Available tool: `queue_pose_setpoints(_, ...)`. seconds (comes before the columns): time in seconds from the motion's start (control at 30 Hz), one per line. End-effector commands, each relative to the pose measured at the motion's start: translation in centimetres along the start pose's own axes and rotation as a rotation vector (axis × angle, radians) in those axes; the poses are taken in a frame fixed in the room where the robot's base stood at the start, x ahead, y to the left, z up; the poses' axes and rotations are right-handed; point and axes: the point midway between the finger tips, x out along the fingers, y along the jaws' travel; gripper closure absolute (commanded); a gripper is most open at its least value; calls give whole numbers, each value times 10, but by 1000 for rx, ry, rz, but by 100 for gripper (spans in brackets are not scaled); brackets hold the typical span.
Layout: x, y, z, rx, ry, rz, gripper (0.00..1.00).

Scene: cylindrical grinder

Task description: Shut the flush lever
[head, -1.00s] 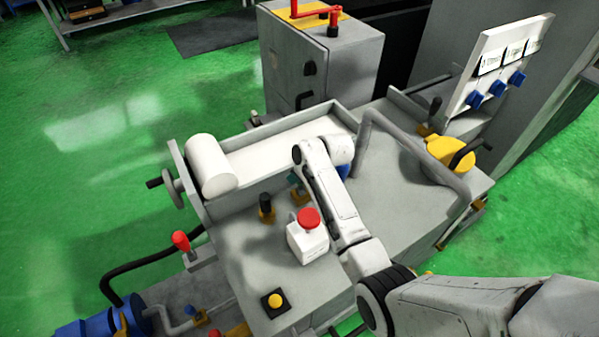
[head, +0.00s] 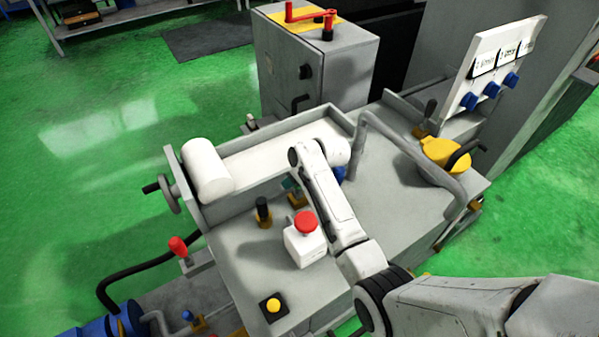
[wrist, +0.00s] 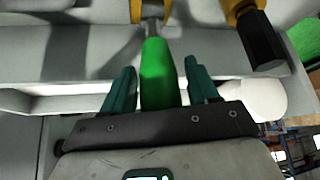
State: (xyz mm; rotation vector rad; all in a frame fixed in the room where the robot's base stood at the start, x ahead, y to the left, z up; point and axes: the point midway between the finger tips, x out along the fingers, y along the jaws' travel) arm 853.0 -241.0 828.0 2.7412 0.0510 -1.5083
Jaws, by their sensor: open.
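A lever with a green handle (wrist: 158,78) and a grey stem fills the middle of the wrist view; I take it to be the flush lever. The stem reaches a yellow bracket (wrist: 136,10) at the top edge. My gripper (wrist: 160,68) is open, with one teal finger on each side of the green handle and visible gaps between. In the head view my gripper (head: 290,183) is small, beside a yellow mount (head: 296,198) on the grey machine top. My arm and gripper hide the green handle there.
A black knob on a yellow base (head: 263,212) and a white box with a red button (head: 305,240) stand close by. A white cylinder (head: 207,172) lies at the trough's left end. A grey bent pipe (head: 415,155) rises to the right.

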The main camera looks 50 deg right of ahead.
Motion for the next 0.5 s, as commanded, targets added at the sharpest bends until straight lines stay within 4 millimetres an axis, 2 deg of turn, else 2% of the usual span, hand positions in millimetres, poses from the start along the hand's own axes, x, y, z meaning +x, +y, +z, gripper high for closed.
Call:
queue_pose_setpoints(0.17,-22,1,-1,0,4,2,41)
queue_pose_setpoints(0.5,-80,0,0,1,3,2,41)
